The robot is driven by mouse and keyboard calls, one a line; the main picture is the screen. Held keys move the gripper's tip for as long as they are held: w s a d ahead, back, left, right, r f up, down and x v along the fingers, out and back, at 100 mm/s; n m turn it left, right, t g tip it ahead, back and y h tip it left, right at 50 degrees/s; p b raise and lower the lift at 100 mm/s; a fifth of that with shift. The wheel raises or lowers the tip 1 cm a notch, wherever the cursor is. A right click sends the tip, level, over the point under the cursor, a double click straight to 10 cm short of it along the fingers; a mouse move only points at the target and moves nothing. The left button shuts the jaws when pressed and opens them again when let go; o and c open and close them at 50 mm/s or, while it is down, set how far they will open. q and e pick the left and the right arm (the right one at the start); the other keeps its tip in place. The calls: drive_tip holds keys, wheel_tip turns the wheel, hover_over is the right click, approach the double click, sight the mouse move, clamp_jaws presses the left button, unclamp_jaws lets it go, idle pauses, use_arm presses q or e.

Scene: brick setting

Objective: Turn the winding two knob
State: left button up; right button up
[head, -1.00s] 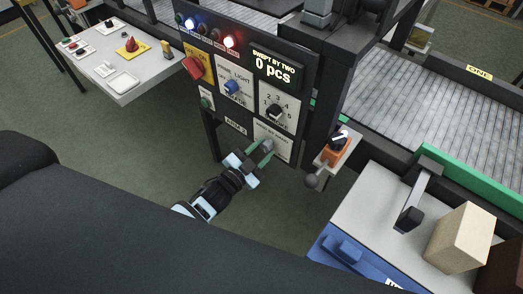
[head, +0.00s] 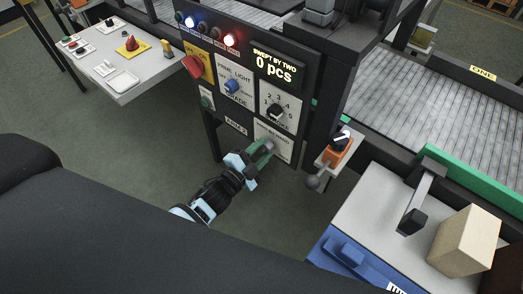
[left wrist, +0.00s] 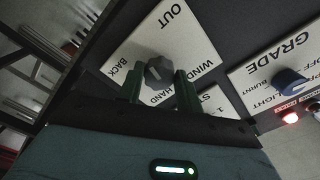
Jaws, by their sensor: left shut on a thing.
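The winding knob (head: 268,146) is a grey faceted knob on a white label plate low on the dark control panel. In the left wrist view the knob (left wrist: 158,71) stands between two green fingers, over a plate whose upside-down words include OUT, BACK and HAND. My left gripper (head: 261,154) reaches up to the plate from the lower left and is shut on the knob. In the left wrist view the gripper (left wrist: 160,87) has a finger on each side of the knob. The fingers hide part of the plate. My right gripper is not in view.
Above are a numbered dial (head: 275,111), a blue knob (head: 233,87), a red switch (head: 193,66) and a display (head: 274,67). An orange switch (head: 338,146) on a bracket stands close right. A tan block (head: 465,240) lies on the right-hand table.

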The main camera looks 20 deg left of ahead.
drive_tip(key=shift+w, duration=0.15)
use_arm(q)
drive_tip(key=o, duration=1)
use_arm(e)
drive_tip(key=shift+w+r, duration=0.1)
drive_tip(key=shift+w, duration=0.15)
use_arm(q)
drive_tip(key=shift+s+a, duration=0.2)
drive_tip(key=shift+s, duration=0.25)
drive_tip(key=v, duration=0.7)
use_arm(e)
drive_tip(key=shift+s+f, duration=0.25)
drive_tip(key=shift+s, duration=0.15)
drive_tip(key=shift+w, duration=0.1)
